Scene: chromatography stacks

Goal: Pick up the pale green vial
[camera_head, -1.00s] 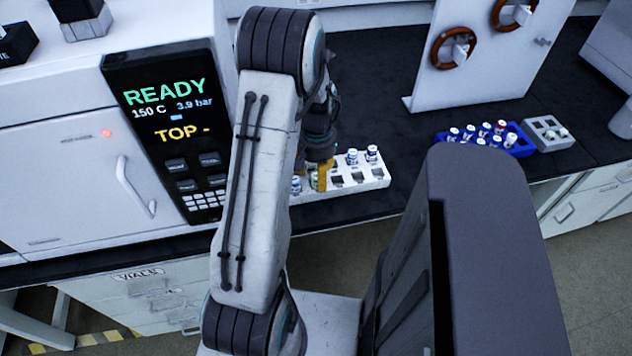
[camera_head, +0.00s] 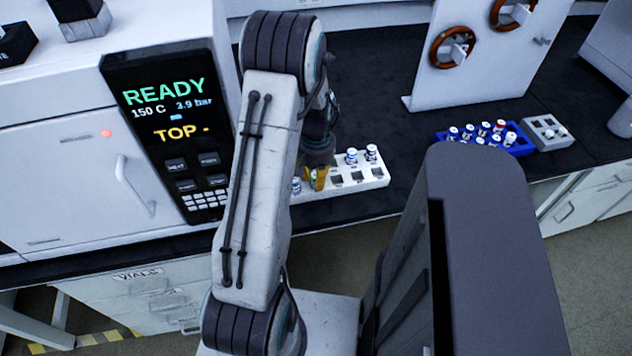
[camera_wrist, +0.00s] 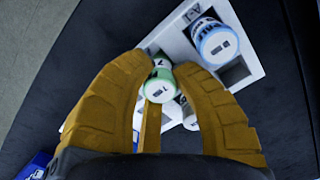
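In the head view my gripper (camera_head: 318,178) is down at the left part of the rack (camera_head: 378,181), and the fingers hide most of the vial.
A blue-labelled white vial (camera_wrist: 214,43) stands close by in the rack. Two vials stand at the rack's back right, and several slots are empty. A blue rack (camera_head: 520,147) of vials and a grey block (camera_head: 548,133) are farther right. The oven-like instrument (camera_head: 60,180) is at left.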

